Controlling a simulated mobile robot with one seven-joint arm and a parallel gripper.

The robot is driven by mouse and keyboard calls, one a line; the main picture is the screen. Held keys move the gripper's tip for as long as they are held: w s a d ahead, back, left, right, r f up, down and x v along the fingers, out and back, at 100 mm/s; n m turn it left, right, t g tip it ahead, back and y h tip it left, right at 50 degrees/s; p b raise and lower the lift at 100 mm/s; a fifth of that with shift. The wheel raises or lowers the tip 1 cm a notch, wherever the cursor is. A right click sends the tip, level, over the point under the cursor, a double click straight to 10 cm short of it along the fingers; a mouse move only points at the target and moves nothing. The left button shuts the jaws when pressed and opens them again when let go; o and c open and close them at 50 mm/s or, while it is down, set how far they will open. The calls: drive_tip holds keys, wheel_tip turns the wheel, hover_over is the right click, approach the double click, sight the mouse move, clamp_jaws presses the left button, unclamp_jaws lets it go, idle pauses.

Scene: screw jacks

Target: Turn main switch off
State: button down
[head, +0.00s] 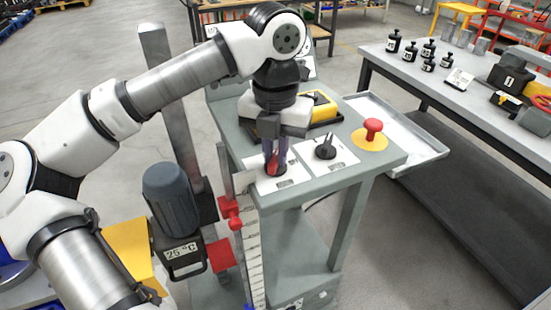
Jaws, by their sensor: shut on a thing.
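The main switch (276,169) is a dark round base with a red handle on a white plate, at the front left corner of the grey-green control console (385,165). My gripper (275,158) points down over it, with its fingers shut on the red handle. The fingers hide much of the handle, so its exact angle is hard to tell.
A black selector knob (326,149) and a red mushroom button (371,130) on a yellow plate stand right of the switch. A yellow device (321,108) lies behind. A motor (171,201) and a scale column (250,235) stand at left. A workbench (448,100) stands right.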

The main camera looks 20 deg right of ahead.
sight(276, 156)
drive_tip(key=m+b, duration=0.1)
drive_tip(key=m, duration=0.3)
drive_tip(key=shift+m+b, duration=0.3)
drive_tip(key=m, duration=0.4)
drive_tip(key=shift+m+b, duration=0.4)
drive_tip(key=c, duration=1.4)
unclamp_jaws()
drive_tip(key=shift+c, duration=0.2)
drive_tip(key=shift+r, duration=0.1)
wheel_tip(276, 156, up, 14)
